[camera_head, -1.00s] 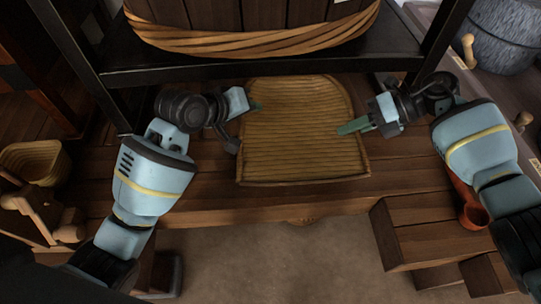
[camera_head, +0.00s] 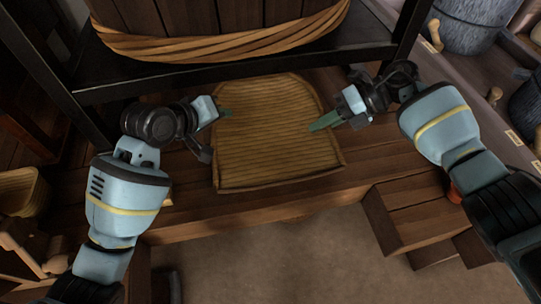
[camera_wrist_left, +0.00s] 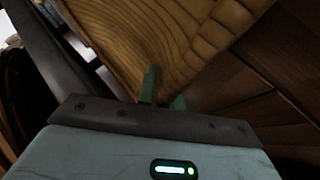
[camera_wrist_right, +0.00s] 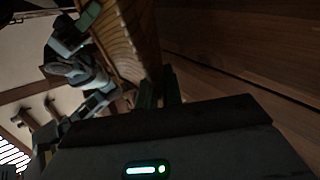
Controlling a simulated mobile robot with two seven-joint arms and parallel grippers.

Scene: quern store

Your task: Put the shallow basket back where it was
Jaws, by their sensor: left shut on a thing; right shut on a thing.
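The shallow basket (camera_head: 272,135) is a tan woven tray with a rounded far end and a straight near edge. It shows in the middle of the head view, over the wooden bench. My left gripper (camera_head: 226,113) is shut on its left side wall; the left wrist view shows the weave (camera_wrist_left: 150,35) at the fingers. My right gripper (camera_head: 322,122) is shut on its right side; the right wrist view shows the basket wall (camera_wrist_right: 130,40) at the fingers. The basket looks empty. I cannot tell whether its underside touches the bench.
A large wooden tub with a woven band (camera_head: 225,45) stands on a dark shelf (camera_head: 270,75) just behind. The plank bench (camera_head: 230,212) lies below, with wooden steps (camera_head: 410,212) at right. A smaller basket (camera_head: 20,190) is at far left. Grey vessels (camera_head: 475,22) are at upper right.

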